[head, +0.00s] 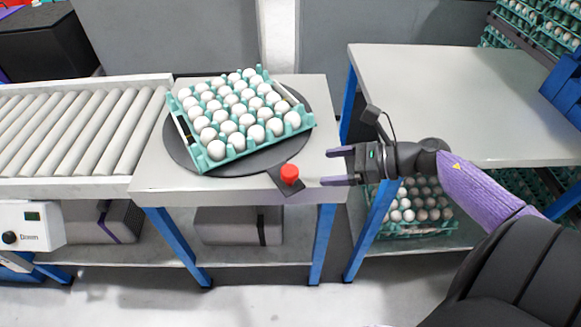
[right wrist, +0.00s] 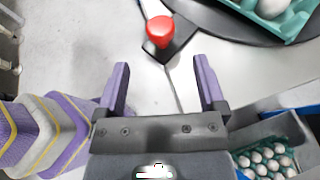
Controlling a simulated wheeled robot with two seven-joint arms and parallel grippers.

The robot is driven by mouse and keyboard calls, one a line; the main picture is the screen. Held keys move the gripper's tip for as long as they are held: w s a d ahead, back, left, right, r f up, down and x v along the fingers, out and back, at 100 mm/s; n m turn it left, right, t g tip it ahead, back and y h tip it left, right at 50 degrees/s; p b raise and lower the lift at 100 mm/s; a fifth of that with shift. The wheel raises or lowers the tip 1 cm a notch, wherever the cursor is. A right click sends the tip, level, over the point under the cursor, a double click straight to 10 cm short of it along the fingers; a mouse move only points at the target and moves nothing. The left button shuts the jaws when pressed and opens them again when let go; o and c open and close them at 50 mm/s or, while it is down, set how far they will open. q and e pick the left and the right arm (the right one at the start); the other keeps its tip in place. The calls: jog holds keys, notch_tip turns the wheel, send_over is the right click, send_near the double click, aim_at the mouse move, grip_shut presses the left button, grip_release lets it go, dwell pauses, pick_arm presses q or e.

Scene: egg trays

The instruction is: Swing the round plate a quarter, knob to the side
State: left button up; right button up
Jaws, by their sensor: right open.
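The round plate (head: 181,147) is dark grey and lies flat on the table between the roller conveyor and the right table. A teal egg tray (head: 246,147) full of white eggs sits on it, turned at a slant. The red knob (head: 289,174) stands on a dark tab at the plate's front right edge. It also shows in the right wrist view (right wrist: 160,31), beyond my fingertips. My right gripper (head: 329,166) is open and empty, just right of the knob, fingers pointing at it and apart from it. My left gripper is not in view.
The roller conveyor (head: 77,122) adjoins the table on the left. The right table (head: 440,100) has a bare top. Another egg tray (head: 415,215) with eggs lies on the shelf below it. Stacked egg trays (head: 535,25) stand at the back right.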

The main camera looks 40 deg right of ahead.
aim_at(293, 170)
jog(key=b+x, duration=0.2)
jog(key=x, duration=0.6)
jog(key=shift+w+a+f+b, duration=0.15)
jog(key=shift+w+f+b, duration=0.1)
jog(key=shift+b, duration=0.1)
jog(key=shift+w+a, duration=0.25)
jog(key=shift+a, duration=0.1)
jog(key=c, duration=0.6)
grip_shut()
